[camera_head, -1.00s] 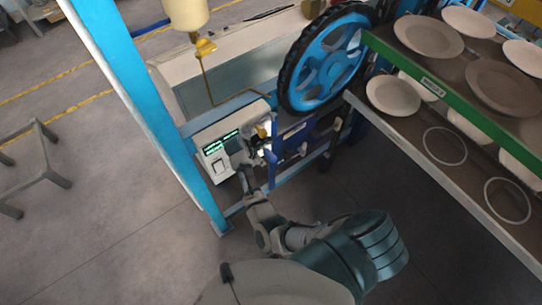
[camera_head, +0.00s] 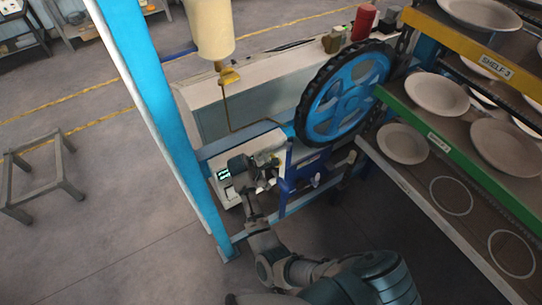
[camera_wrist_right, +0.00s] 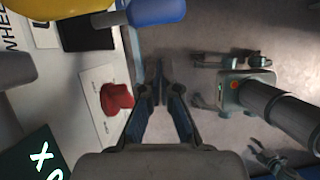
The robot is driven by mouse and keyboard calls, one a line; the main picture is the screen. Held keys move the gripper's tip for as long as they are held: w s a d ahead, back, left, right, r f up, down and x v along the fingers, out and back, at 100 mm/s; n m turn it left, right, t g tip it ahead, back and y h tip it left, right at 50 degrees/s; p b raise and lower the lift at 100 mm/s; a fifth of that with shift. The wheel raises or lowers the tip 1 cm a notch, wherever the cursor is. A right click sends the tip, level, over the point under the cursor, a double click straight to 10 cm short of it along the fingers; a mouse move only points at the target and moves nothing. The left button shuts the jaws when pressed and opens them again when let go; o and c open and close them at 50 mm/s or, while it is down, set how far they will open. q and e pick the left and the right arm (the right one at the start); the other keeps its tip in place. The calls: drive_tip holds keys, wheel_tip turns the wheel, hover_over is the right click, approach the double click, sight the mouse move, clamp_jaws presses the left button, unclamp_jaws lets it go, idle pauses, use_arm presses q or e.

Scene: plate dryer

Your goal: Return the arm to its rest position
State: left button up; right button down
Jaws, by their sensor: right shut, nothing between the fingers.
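My right gripper (camera_head: 264,168) is in front of the white control panel (camera_head: 226,192) of the machine and covers part of it in the head view. In the right wrist view its two blue-padded fingers (camera_wrist_right: 160,82) come together at the tips, with nothing held between them. A red knob (camera_wrist_right: 116,98) on a white plate is left of the fingers, apart from them. My right arm reaches up from the bottom of the head view. I cannot identify my left gripper in either view.
A blue wheel (camera_head: 347,92) with a black rim is right of the panel. A shelf rack (camera_head: 455,153) with several plates fills the right side. A blue post (camera_head: 160,100) stands left of the panel. A grey stool frame (camera_head: 42,173) is on otherwise open floor at left.

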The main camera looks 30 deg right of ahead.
drive_tip(key=s+a+f+m+t+b, duration=0.1)
drive_tip(key=s+f+b, duration=0.1)
drive_tip(key=f, duration=0.8)
drive_tip(key=s+a+f+m+b, duration=0.1)
drive_tip(key=f, duration=0.9)
drive_tip(key=s+a+f+m+y+b, duration=0.1)
drive_tip(key=s+f+m, duration=0.1)
drive_tip(key=s+f, duration=0.55)
drive_tip(key=s+a+f+m+y+b, duration=0.15)
drive_tip(key=s+f, duration=0.25)
drive_tip(key=f, duration=0.6)
drive_tip(key=s+d+f+m+b, duration=0.1)
drive_tip(key=s+f+m, duration=0.2)
drive_tip(key=s, duration=0.7)
drive_tip(key=s+d+f+m+y+b, duration=0.1)
drive_tip(key=s+d+f+m, duration=0.1)
drive_tip(key=s+f, duration=0.6)
drive_tip(key=s+d+f+m+y+b, duration=0.1)
drive_tip(key=s+f+m, duration=0.3)
drive_tip(key=s, duration=1)
wheel_tip(320, 180, down, 2)
drive_tip(key=shift+s+d+m+b, duration=0.25)
drive_tip(key=shift+m+b, duration=0.1)
drive_tip(key=shift+b, duration=0.15)
drive_tip(key=shift+y, duration=0.25)
